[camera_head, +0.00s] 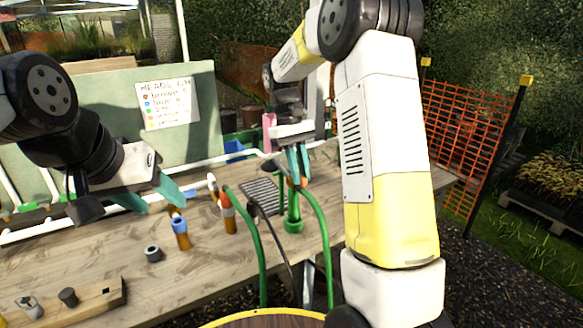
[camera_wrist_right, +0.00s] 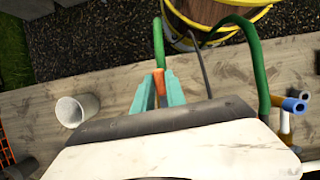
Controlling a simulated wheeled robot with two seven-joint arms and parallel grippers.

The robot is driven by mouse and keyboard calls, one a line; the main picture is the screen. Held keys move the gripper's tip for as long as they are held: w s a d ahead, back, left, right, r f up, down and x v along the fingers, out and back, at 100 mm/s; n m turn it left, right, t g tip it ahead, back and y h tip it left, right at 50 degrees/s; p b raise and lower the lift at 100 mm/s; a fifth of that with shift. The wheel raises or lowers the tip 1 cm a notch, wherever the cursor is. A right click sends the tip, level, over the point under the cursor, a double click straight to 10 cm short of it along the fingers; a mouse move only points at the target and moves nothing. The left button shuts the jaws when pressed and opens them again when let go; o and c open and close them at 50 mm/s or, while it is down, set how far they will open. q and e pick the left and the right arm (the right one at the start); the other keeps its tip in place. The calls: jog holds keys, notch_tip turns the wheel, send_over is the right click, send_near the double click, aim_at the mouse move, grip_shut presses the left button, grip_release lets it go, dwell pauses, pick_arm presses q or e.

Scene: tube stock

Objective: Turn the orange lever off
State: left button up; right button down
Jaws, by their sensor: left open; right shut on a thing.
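The orange lever (camera_wrist_right: 159,78) shows in the right wrist view between the teal fingers of my right gripper (camera_wrist_right: 157,92), beside a green hose (camera_wrist_right: 158,42). My right gripper (camera_head: 298,163) is shut on it; in the head view the fingers point down above an upright green pipe (camera_head: 293,211), and only a bit of orange shows by the fingertips. My left gripper (camera_head: 165,201) is open and empty above the left part of the bench, near a blue-topped orange tube (camera_head: 181,238).
The wooden bench (camera_head: 215,262) also holds an orange-and-white tube (camera_head: 229,215), a dark ring (camera_head: 153,254), a wooden block (camera_head: 98,298) and a dark grate (camera_head: 262,196). Green hoses (camera_head: 325,240) hang over its front edge. A pale grey cup (camera_wrist_right: 77,110) shows in the right wrist view.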

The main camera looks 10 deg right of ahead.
jog(key=shift+a+m, duration=0.1)
jog(key=shift+m, duration=0.2)
jog(key=c, duration=1.4)
grip_release()
jog(key=shift+o, duration=0.2)
jog(key=v, duration=0.7)
jog(key=shift+w+r, duration=0.15)
jog(key=shift+r, duration=0.25)
